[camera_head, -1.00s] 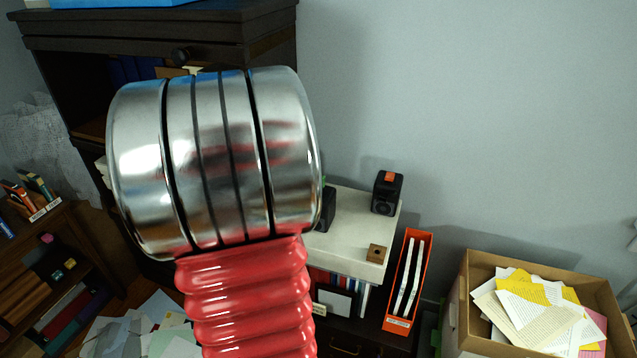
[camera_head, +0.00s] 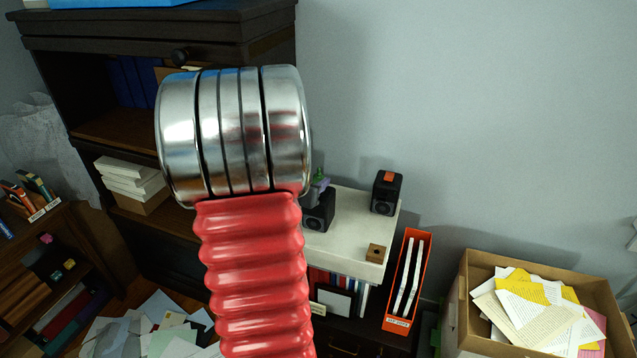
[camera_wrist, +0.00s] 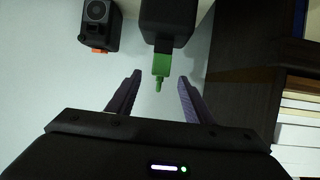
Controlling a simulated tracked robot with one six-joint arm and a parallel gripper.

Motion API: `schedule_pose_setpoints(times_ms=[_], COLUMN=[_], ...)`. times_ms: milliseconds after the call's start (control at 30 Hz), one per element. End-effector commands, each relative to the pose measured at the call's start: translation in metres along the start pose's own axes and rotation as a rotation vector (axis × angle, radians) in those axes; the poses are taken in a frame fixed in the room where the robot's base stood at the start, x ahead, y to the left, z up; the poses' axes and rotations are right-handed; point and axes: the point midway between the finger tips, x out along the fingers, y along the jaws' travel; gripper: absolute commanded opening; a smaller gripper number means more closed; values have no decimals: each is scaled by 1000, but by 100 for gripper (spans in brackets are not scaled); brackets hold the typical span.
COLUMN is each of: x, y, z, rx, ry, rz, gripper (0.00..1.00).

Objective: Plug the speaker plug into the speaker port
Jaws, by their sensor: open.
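A green plug (camera_wrist: 161,66) with a narrow tip stands out from a black speaker (camera_wrist: 165,22) in the wrist view. In the head view this speaker (camera_head: 320,213) stands on a white top, with the green plug (camera_head: 316,188) on it, partly hidden by my arm. My gripper (camera_wrist: 159,79) is open; the plug's narrow tip is between its fingertips, with gaps on both sides. A second black speaker (camera_head: 386,196) has an orange piece on top and also shows in the wrist view (camera_wrist: 98,27). A small wooden block with a dark hole (camera_head: 377,252) sits near the front edge.
The white top (camera_head: 345,235) is bare between the speakers. A dark shelf unit (camera_head: 130,130) stands to the left and also shows at the right of the wrist view (camera_wrist: 245,60). An orange file holder (camera_head: 407,280) and a paper-filled cardboard box (camera_head: 470,300) are at right.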

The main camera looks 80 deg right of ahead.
Motion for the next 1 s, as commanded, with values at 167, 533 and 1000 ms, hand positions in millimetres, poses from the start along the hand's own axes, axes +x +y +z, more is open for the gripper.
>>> schedule_pose_setpoints(times_ms=[167, 533, 1000], x=[15, 50, 50], y=[0, -1, -1], z=[0, 0, -1], rx=[1, 0, 0], ry=[-2, -1, 0], rz=[2, 0, -1], gripper=[47, 47, 47])
